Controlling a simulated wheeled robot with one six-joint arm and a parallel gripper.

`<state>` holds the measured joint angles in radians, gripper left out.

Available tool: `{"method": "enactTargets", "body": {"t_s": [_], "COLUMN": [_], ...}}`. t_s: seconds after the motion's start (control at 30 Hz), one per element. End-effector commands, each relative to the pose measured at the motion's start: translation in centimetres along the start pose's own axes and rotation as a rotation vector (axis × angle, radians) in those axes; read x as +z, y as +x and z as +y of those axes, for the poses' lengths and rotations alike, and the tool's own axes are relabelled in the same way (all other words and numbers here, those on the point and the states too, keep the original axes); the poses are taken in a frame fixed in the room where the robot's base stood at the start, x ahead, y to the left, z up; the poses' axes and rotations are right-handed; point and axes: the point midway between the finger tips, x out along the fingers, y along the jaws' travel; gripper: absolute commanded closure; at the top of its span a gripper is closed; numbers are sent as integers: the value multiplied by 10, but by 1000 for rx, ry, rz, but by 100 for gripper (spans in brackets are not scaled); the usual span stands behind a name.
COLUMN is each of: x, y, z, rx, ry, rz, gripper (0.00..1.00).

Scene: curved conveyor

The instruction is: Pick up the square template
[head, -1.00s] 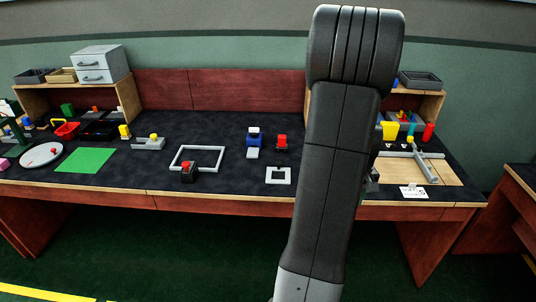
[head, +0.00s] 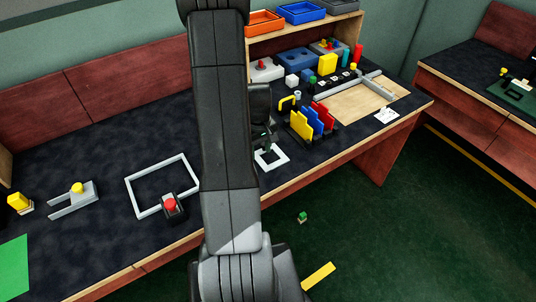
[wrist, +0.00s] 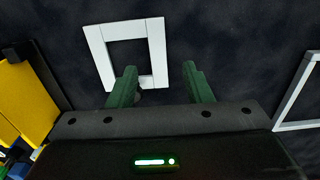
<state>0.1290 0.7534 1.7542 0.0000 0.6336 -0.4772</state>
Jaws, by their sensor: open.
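The square template, a small white square frame (head: 281,157), lies flat on the dark bench top near its front edge in the head view. It also shows at the top of the wrist view (wrist: 158,45). In the wrist view the left finger overlaps the template's near side and the right finger is to the right of the template. In the head view my gripper is just above and behind the template, partly hidden by my arm. I cannot tell the exact height.
A larger grey rectangular frame (head: 140,201) with a red-buttoned black block (head: 171,207) lies to the left. Close on the right stand yellow, blue and red upright plates (head: 311,122). A wooden board (head: 350,105) lies farther right. Bench space left of the template is fairly clear.

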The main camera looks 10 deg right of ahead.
Motion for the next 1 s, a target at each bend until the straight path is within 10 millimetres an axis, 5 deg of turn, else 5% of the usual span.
{"method": "enactTargets", "body": {"t_s": [0.3,0.6,0.83,1.0], "x": [0,0,0,0], "y": [35,38,38,38], "z": [0,1,1,1], "rx": [-1,0,0,0], "ry": [0,0,0,0], "rz": [-2,0,0,0], "gripper": [55,55,100,100]}}
